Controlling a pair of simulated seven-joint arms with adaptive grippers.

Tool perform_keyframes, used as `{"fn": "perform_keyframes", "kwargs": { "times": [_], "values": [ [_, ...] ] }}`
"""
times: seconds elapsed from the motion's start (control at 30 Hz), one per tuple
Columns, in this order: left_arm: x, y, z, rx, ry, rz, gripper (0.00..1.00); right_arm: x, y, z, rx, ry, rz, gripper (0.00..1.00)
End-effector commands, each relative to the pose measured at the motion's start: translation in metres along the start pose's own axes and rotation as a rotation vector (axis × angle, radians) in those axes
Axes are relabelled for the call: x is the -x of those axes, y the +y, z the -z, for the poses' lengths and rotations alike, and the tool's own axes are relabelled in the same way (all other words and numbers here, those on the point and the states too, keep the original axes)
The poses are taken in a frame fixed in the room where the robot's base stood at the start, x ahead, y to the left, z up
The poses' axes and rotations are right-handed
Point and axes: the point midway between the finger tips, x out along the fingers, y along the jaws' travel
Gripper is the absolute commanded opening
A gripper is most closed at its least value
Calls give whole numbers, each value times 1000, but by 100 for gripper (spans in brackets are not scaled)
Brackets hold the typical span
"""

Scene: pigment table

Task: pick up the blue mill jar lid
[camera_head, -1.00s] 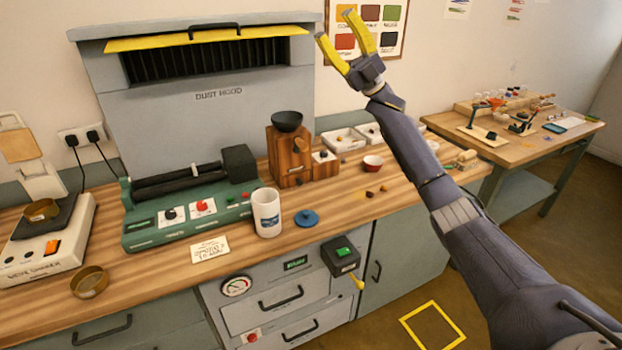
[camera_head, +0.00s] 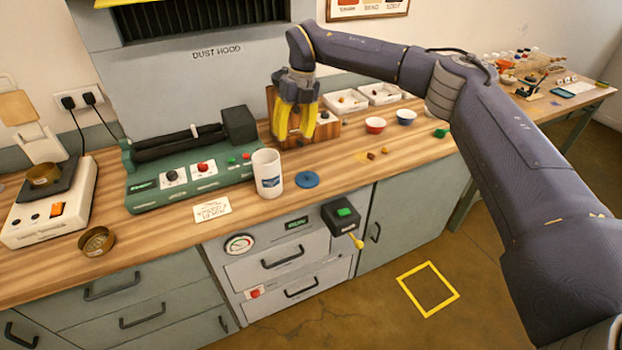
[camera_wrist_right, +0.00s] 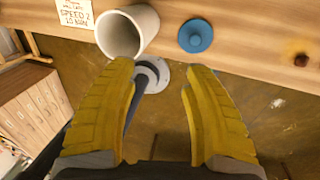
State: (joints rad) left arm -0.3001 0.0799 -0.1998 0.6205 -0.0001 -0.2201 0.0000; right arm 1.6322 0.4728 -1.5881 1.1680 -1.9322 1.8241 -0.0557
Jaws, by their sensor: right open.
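The blue mill jar lid (camera_head: 307,179) is a flat round disc with a small knob, lying on the wooden bench just right of the white jar (camera_head: 267,173). In the right wrist view the lid (camera_wrist_right: 195,36) lies beyond the fingertips, right of the jar's open mouth (camera_wrist_right: 128,31). My right gripper (camera_head: 294,140) has yellow fingers pointing down, above and behind the lid in the head view. My left gripper does not show.
The green roller mill (camera_head: 185,165) stands left of the jar. A wooden grinder (camera_head: 273,97) is partly hidden behind my right gripper. A paper card (camera_head: 212,209) lies by the bench's front edge.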

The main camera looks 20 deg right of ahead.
Motion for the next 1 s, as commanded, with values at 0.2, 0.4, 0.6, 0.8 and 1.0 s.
{"fn": "perform_keyframes", "kwargs": {
  "times": [0.2,0.4,0.6,0.8,1.0],
  "values": [
    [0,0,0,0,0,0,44,4,-36,-2,-29,-4,172,50],
    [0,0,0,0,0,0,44,-19,-46,-1,-33,0,194,50],
    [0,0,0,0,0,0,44,-55,-52,-2,-33,-1,192,50],
    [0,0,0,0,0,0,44,-88,-58,-2,-32,-2,191,50],
    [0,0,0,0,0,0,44,-108,-62,-3,-33,-4,190,50]
  ]
}}
